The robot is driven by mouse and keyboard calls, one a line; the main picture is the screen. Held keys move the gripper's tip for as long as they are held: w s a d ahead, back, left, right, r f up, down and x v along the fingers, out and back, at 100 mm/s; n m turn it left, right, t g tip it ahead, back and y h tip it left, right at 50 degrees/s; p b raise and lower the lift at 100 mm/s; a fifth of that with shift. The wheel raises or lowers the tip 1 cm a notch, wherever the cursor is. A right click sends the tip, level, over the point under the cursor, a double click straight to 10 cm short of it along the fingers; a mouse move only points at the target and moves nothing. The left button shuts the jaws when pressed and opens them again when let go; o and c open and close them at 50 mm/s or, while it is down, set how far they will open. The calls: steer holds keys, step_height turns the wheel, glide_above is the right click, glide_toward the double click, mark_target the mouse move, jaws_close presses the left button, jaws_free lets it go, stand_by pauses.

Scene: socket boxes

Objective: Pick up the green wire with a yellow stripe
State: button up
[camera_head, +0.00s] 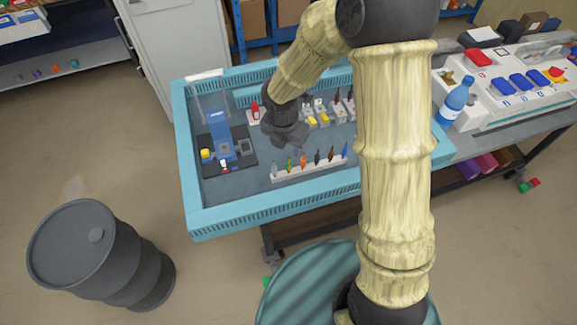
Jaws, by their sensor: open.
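A white rack (310,171) stands in the blue-edged work tray and holds a row of small upright coloured wires. The green wire (290,164) is near the left end of the row; its yellow stripe is too small to make out clearly. My gripper (290,140) is dark and points down just behind the rack, above and behind the green wire, apart from it as far as I can tell. It is open, and nothing shows between its fingers, though they are small and partly hidden.
A blue device on a black base (219,141) stands left of the rack. Small socket parts (322,115) sit behind it, partly hidden by my arm. A dark barrel (85,245) stands on the floor.

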mark_target(289, 163)
steer(key=f, duration=0.5)
steer(key=shift+w+d+f, duration=0.2)
steer(key=shift+w+f, duration=0.15)
steer(key=shift+w, duration=0.05)
steer(key=shift+f, duration=0.5)
steer(key=f, duration=0.4)
steer(key=shift+w+f, duration=0.1)
steer(key=shift+w, duration=0.1)
jaws_close()
